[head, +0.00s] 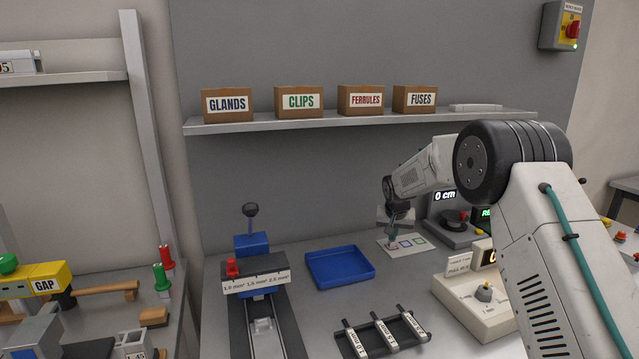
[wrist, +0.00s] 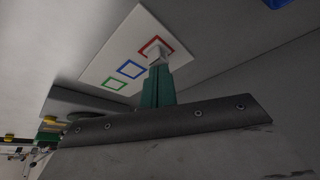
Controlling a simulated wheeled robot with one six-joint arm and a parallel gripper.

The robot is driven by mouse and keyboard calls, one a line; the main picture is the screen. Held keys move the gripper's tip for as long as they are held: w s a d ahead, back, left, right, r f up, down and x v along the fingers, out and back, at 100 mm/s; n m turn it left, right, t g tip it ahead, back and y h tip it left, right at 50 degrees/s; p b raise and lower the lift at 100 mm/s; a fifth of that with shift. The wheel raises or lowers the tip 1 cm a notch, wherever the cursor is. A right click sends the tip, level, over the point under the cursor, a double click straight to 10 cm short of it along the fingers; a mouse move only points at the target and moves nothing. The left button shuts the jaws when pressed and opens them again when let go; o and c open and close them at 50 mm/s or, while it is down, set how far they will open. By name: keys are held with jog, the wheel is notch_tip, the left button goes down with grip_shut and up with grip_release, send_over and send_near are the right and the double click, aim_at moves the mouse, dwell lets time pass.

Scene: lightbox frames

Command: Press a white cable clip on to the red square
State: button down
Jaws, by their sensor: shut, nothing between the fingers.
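A white card (head: 417,250) with coloured square outlines lies on the bench; it also shows in the wrist view (wrist: 108,62). The red square (wrist: 157,38) is at one end, beside the blue and green squares. A small white cable clip (wrist: 155,55) sits within the red outline, right at my fingertips. My gripper (wrist: 157,70) has green fingers, shut with nothing between them, pointing at the clip. Whether the tips touch the clip I cannot tell. In the head view my gripper (head: 391,241) is down over the card's left end, hiding most of the red square.
A blue tray (head: 340,267) stands left of the card. A black rack (head: 383,333) with labelled strips and a beige device (head: 468,308) are nearer. A clamp-like tool (head: 255,275) stands at left. Labelled boxes, including CLIPS (head: 299,102), sit on the shelf above.

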jog(key=shift+s+f, duration=0.1)
dwell(0.4)
jog(key=shift+r, duration=3.55)
jog(key=shift+n+g, duration=0.4)
jog(key=shift+g, duration=0.5)
jog(key=s+f, duration=0.3)
jog(key=s, duration=0.1)
jog(key=shift+s+d+f, duration=0.15)
jog(key=shift+s+f, duration=0.2)
jog(key=shift+s, duration=0.05)
jog(key=s+d+r, duration=0.1)
jog(key=s+r, duration=0.4)
jog(key=s, duration=1.4)
jog(key=s+d+r+n, duration=0.1)
jog(key=s+r, duration=0.4)
jog(key=s, duration=1.4)
jog(key=s+r+g+y, duration=0.1)
jog(key=s+r, duration=0.4)
jog(key=s, duration=1.4)
jog(key=shift+d+r+n, duration=0.2)
jog(key=shift+d+n, duration=0.1)
jog(key=shift+d, duration=0.1)
